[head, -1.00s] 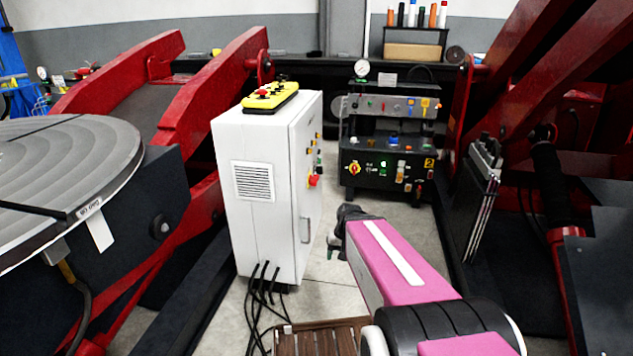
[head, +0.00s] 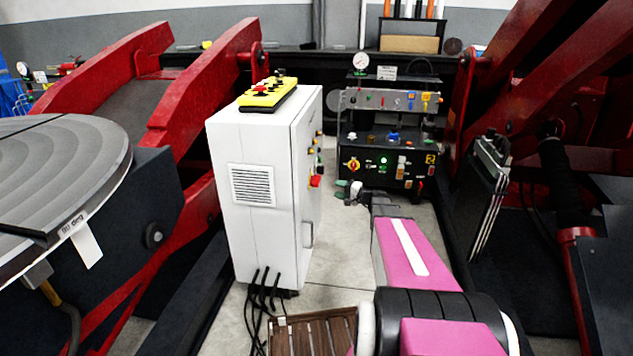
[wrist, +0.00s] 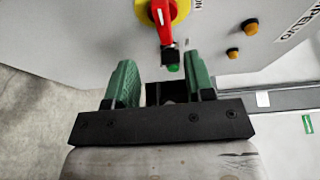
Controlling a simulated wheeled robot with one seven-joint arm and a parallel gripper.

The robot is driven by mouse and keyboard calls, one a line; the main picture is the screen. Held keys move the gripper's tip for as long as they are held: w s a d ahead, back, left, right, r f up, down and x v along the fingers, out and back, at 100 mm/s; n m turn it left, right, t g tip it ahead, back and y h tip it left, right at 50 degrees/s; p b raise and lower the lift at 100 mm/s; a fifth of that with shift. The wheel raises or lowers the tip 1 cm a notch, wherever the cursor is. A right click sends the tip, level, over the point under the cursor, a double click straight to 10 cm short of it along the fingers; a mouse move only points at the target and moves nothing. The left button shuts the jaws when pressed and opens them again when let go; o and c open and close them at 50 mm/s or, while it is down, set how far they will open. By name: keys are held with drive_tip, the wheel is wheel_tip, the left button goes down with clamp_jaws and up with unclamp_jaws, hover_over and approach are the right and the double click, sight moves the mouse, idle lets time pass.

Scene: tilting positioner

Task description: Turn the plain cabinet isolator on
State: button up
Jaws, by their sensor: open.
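The plain white cabinet (head: 262,150) stands left of my arm in the head view. Its isolator (head: 315,181) shows edge-on as a red handle on the right-hand face. In the wrist view the isolator's red handle (wrist: 161,22) sits on a yellow disc, cut by the top edge. The handle lies nearly along the picture's vertical, with part of an "ON" label to the disc's right. My gripper (head: 349,188) is open and apart from the cabinet, to the right of the isolator. In the wrist view its green fingers (wrist: 162,78) are spread below the handle, with nothing between them.
Orange buttons (wrist: 249,26) sit right of the isolator. A yellow pendant (head: 266,93) lies on the cabinet. A dark control console (head: 388,165) with another red-yellow switch stands behind. Cables (head: 265,290) trail at the cabinet's foot. Red positioner frames flank the narrow floor.

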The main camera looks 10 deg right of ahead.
sight(316, 181)
drive_tip(key=x, duration=1)
drive_tip(key=shift+w+a+r, duration=0.1)
drive_tip(key=shift+w+r, duration=0.1)
drive_tip(key=shift+w, duration=0.3)
clamp_jaws()
